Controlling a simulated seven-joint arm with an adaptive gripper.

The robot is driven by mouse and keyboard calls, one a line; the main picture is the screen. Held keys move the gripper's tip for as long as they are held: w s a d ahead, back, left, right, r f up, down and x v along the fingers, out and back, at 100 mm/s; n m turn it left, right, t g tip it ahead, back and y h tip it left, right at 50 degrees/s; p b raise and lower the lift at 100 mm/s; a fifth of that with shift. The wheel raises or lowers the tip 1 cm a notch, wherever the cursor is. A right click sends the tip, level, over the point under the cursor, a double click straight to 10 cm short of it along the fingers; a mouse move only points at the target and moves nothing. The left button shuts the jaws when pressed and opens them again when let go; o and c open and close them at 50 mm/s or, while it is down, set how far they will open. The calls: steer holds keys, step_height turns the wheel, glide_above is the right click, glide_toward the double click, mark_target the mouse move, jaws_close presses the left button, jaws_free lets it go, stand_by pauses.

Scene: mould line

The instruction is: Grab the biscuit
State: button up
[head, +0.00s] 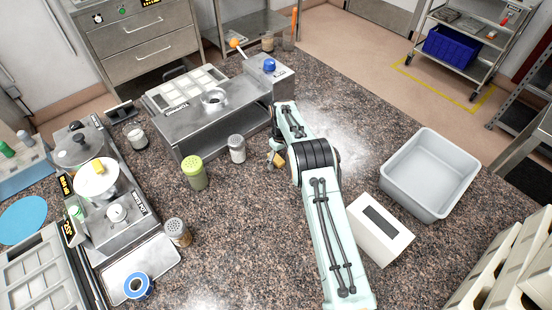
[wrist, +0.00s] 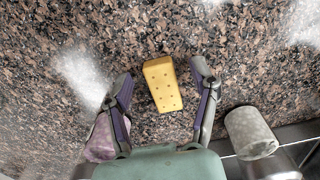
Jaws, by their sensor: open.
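The biscuit (wrist: 163,84) is a yellow-orange rectangular block with small dots on its top. It lies on the speckled granite counter between the two fingers of my gripper (wrist: 160,92) in the wrist view. A gap shows on each side, so the fingers do not touch it. My gripper is open and empty. In the head view the biscuit (head: 279,160) shows as a small orange patch beside my gripper (head: 274,158), partly hidden by the arm.
A shaker jar (head: 237,149) stands close left of the gripper. A green-lidded jar (head: 194,173) stands further left. The steel machine (head: 207,125) is behind them. A grey bin (head: 430,173) and a white box (head: 381,231) stand right of my arm.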

steer(key=c, duration=0.9)
steer(key=shift+o, duration=0.2)
steer(key=shift+r, duration=0.1)
